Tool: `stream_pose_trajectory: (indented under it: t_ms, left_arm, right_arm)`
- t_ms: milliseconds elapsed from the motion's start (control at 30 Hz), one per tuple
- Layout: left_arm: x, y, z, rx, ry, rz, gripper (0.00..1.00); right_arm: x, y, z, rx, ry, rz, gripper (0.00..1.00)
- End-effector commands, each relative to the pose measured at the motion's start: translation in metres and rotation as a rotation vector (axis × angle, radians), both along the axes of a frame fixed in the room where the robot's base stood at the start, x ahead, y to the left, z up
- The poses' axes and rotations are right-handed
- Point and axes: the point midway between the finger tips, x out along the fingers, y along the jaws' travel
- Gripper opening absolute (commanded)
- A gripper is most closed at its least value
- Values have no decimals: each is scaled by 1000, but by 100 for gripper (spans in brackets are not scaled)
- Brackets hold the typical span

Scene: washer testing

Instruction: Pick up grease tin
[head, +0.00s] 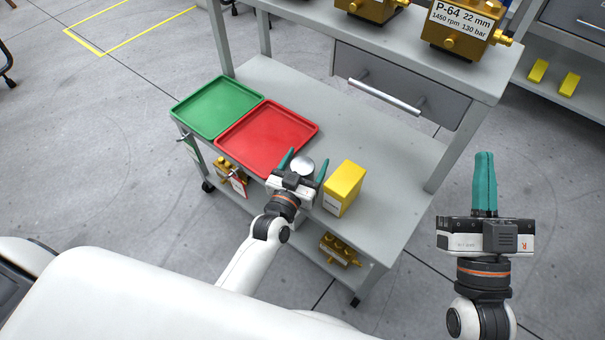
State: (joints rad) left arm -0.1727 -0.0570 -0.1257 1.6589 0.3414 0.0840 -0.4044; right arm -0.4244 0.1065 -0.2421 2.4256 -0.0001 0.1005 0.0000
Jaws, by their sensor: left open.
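The grease tin appears to be the round, silver-topped tin (302,166) on the grey cart's lower deck, just right of the red tray. My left gripper (304,162) is open, with one teal finger showing on each side of the tin. I cannot tell whether either finger touches it. The tin's lower part is hidden by the gripper body. My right gripper (485,155) is off to the right of the cart, pointing up in the picture, with its teal fingers together and nothing seen between them.
A red tray (268,113) and a green tray (217,108) lie left of the tin. A yellow box (345,188) stands close to its right. A drawer with a bar handle (385,97) hangs behind. The deck (395,165) is clear right of the box.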

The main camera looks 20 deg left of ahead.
Motion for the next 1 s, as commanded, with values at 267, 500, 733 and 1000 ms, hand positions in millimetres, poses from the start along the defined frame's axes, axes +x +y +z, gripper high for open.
stream_pose_trajectory:
  t_ms: [267, 500, 733, 1000]
  left_arm:
    - [0, 0, 0, 0, 0, 0, 61]
    - [0, 0, 0, 0, 1, 0, 23]
    - [0, 0, 1, -1, -1, 0, 22]
    - [0, 0, 11, -1, -2, 0, 22]
  right_arm:
    - [0, 0, 0, 0, 0, 0, 0]
    - [0, 0, 0, -1, 2, 0, 0]
    - [0, 0, 0, 0, 3, 1, 0]
    - [7, -1, -11, -28, 97, -7, 0]
